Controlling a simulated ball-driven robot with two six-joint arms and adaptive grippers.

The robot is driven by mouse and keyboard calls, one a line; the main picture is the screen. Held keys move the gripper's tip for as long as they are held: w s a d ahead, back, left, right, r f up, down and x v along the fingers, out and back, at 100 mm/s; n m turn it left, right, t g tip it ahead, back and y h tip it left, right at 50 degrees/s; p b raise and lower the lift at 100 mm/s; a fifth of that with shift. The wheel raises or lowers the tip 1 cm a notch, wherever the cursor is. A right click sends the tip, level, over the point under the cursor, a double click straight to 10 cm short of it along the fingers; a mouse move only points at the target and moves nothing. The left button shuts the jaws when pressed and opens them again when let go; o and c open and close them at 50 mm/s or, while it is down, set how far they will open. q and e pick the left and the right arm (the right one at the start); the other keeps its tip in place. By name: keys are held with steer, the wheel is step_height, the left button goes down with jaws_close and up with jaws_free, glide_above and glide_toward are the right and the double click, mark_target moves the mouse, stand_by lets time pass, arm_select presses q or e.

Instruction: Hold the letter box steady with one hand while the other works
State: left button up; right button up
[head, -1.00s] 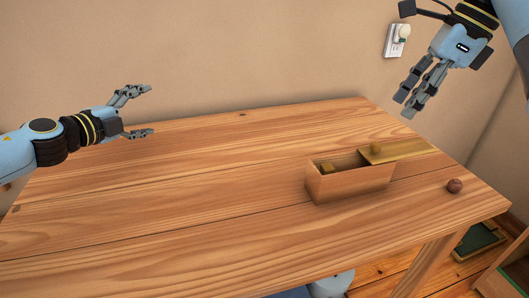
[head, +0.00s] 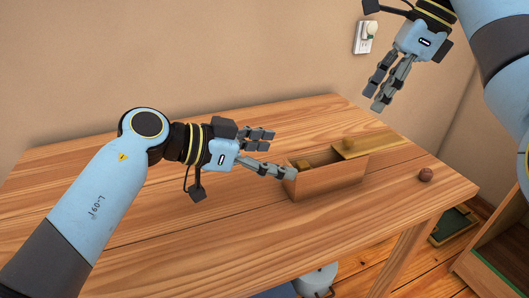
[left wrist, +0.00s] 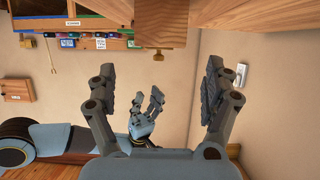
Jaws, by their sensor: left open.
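A wall socket with a plug (head: 365,37) is on the back wall. Below right are a green-lined tray (head: 452,224) and a shelf unit (head: 495,245). The table's front is clear.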

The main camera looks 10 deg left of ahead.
mark_target(312, 160)
arm_select(q)
steer(key=x, duration=0.9)
steer(key=shift+w+d, duration=0.15)
steer(key=shift+c, duration=0.2)
